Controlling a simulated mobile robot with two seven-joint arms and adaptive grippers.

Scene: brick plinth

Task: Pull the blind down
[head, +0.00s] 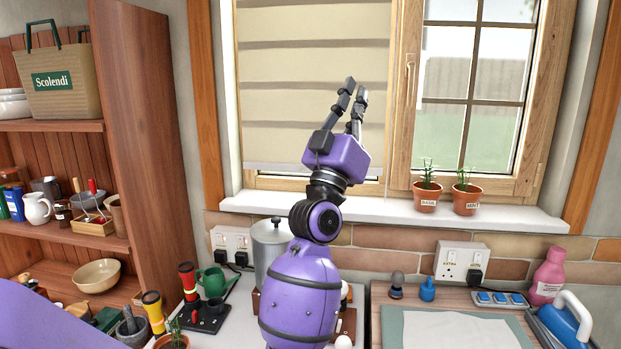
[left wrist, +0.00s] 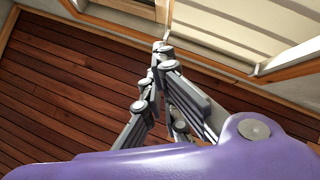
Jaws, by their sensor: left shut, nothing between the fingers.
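The blind (head: 300,70) is beige with darker horizontal bands. It covers the left window pane in the head view, and its pale bottom edge hangs a little above the sill. Pale banded fabric, likely the same blind (left wrist: 240,28), shows at the upper right of the left wrist view. A thin pale line hangs by the blind's lower right corner, perhaps a cord. My left gripper (head: 356,88) points up in front of the blind's right part, its fingers shut and empty. Its fingertips (left wrist: 165,55) also show in the left wrist view; contact with the blind cannot be told. My right gripper is not in view.
Two potted plants (head: 427,191) stand on the white sill (head: 340,208) to the right. A metal canister (head: 270,245) stands behind my left arm on the counter. A wooden shelf (head: 150,120) is at left. The right pane (head: 470,90) is uncovered.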

